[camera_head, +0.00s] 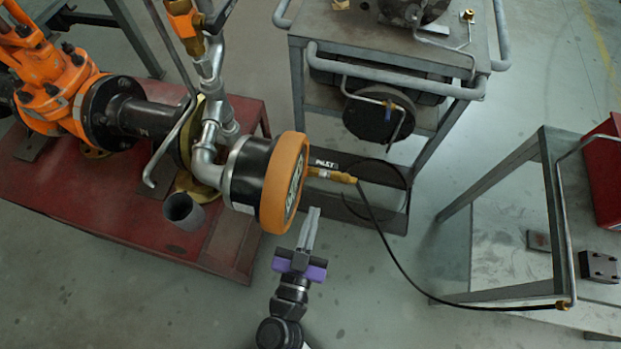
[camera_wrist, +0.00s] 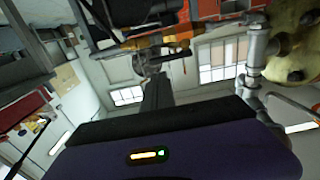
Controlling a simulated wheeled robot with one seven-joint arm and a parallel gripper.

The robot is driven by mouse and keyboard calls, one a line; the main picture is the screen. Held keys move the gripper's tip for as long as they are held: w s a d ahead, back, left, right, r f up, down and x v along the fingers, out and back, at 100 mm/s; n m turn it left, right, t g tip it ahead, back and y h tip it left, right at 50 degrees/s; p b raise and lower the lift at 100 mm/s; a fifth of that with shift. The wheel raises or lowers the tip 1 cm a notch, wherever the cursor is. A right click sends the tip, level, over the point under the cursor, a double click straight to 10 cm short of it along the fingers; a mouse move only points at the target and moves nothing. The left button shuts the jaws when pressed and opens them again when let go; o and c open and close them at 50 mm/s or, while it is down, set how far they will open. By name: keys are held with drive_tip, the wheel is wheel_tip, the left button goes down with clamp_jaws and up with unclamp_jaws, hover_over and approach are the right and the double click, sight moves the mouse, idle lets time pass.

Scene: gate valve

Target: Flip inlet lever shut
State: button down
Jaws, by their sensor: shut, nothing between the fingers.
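A small brass valve (camera_head: 332,175) sticks out to the right of the orange-rimmed round gauge (camera_head: 283,182), with a black hose on its end. A short black lever (camera_head: 325,163) with pale lettering lies along its top, roughly in line with it; I take this for the inlet lever. My gripper (camera_head: 313,212) is shut and empty, its fingers pointing up just below the brass valve, apparently apart from it. In the wrist view, my gripper's fingers (camera_wrist: 157,82) point toward brass fittings (camera_wrist: 160,43) and a dark part near them; which part is the lever is unclear.
The gauge hangs on silver pipework (camera_head: 208,135) above a red stand (camera_head: 90,200). A second brass valve (camera_head: 184,22) is higher up at left. The black hose (camera_head: 390,258) curves right to a metal frame (camera_head: 500,292). A grey cart (camera_head: 400,55) stands behind.

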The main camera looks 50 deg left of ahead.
sight(317, 163)
drive_tip(key=b+x, duration=0.1)
drive_tip(key=x, duration=0.9)
drive_tip(key=shift+w+a+y+b, duration=0.1)
drive_tip(key=shift+w+y+b, duration=0.15)
drive_tip(key=shift+y+b, duration=0.05)
